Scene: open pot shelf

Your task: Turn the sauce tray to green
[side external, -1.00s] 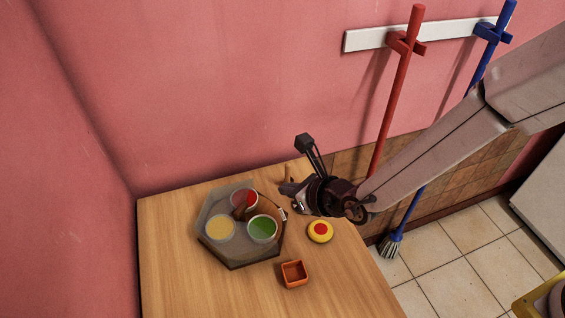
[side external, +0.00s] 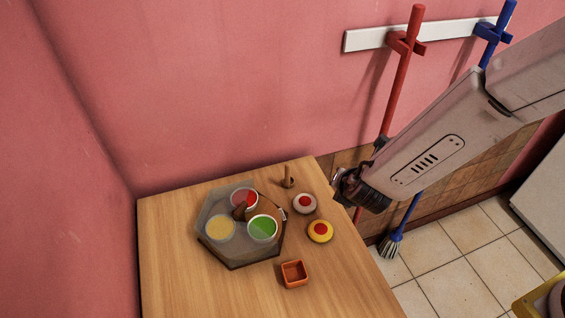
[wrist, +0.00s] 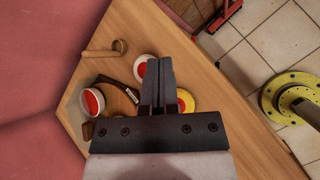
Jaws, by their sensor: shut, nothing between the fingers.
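The sauce tray (side external: 212,253) is a grey hexagon on the wooden table. It holds a red sauce bowl (side external: 244,198) at the back, a yellow one (side external: 220,229) at the left front and a green one (side external: 262,229) at the right front. A brown piece (side external: 239,211) stands in its middle, and a dark strip with a pale tip (side external: 283,214) lies at its right edge. My gripper (side external: 348,188) is above the table's right edge, apart from the tray. In the wrist view, its fingers (wrist: 158,66) are together and empty. The wrist view hides most of the tray.
A white disc with a red centre (side external: 304,203) and a yellow one (side external: 320,231) lie right of the tray. A wooden hook (side external: 288,180) stands behind them. An orange square cup (side external: 293,273) is in front. A red-handled tool (side external: 399,85) hangs on the wall behind my arm.

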